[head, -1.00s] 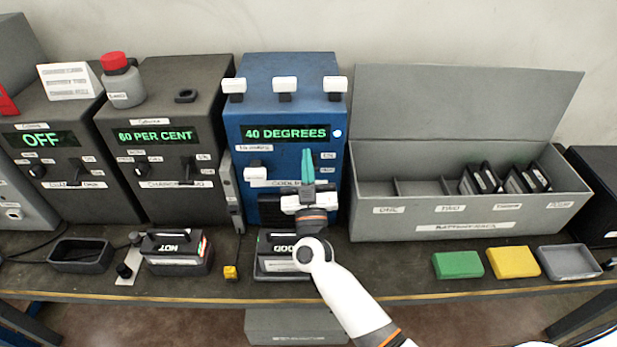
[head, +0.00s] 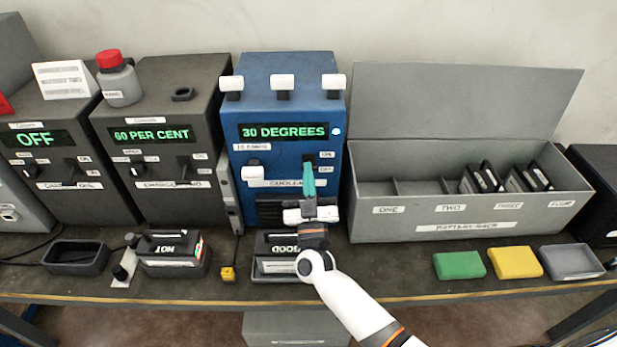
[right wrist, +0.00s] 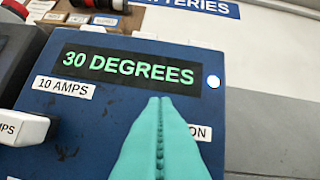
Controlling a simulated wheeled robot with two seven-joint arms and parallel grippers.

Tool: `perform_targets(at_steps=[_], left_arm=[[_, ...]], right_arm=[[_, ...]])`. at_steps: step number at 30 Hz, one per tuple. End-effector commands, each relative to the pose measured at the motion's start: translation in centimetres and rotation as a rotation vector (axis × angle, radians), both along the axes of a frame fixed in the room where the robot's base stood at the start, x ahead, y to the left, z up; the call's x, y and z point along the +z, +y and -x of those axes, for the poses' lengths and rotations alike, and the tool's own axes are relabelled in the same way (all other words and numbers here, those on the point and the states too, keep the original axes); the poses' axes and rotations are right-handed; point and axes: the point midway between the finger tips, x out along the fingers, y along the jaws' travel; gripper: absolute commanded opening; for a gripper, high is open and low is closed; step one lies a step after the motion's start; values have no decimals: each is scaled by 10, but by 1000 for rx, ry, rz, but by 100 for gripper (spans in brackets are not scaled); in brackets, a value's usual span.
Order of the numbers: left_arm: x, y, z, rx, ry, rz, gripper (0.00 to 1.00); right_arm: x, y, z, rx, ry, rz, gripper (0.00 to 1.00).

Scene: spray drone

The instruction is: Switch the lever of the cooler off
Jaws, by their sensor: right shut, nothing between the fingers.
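The cooler (head: 290,75) is a blue box in the middle of the bench, with a green display (head: 284,132) reading 30 DEGREES. The display also reads 30 DEGREES in the right wrist view (right wrist: 128,68). A small round light at the display's right end is white. The cooler's lever is at the right of its front, beside ON and OFF labels; it is mostly hidden behind my fingers, so its position cannot be told. My right gripper (head: 308,167) is shut and empty, its teal fingertips just in front of the lever slot. Contact cannot be told. My left gripper is not in view.
White-capped switches stand along the cooler's top, and another white knob (head: 255,173) is on its front left. A dark charger box (head: 150,95) stands to the left, a grey battery rack (head: 460,225) to the right. A battery in a tray (head: 284,250) lies below my gripper.

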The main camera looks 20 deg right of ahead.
Motion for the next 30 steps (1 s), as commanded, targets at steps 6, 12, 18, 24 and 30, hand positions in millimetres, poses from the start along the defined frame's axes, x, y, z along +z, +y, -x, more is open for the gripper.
perform_targets(at_steps=[6, 12, 18, 24, 30], left_arm=[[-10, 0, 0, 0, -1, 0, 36], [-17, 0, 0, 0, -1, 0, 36], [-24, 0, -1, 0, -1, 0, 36], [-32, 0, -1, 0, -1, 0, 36], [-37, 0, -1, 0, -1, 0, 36]], right_arm=[[-3, 0, 0, -1, -32, 9, 0], [-6, 0, 1, 0, -66, 19, 0], [-10, 0, 2, -1, -74, 21, 0], [-16, 0, 3, -1, -73, 19, 0], [-25, 1, 4, -1, -70, 21, 0]])
